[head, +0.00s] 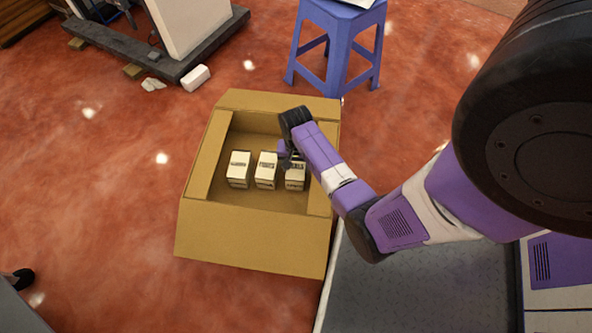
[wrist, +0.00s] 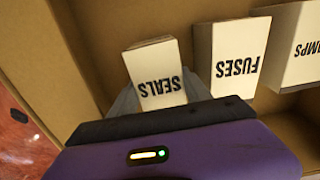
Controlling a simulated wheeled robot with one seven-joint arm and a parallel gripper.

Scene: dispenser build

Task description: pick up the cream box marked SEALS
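The cream box marked SEALS (wrist: 158,73) stands in the cardboard carton, its black label upside down in the wrist view. In the head view it is the rightmost of three cream boxes (head: 296,183), partly hidden by my gripper. My gripper (head: 290,160) is down in the carton at this box. In the wrist view the grey fingers of my gripper (wrist: 160,97) are apart, one on each side of the SEALS box. Their tips are hidden, and I see no clear grip on it.
A box marked FUSES (wrist: 235,55) stands close to the right finger in the wrist view. Beyond it is a box whose label ends in MPS (wrist: 300,45). The open carton (head: 252,238) has walls all round. A blue stool (head: 335,45) stands behind it.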

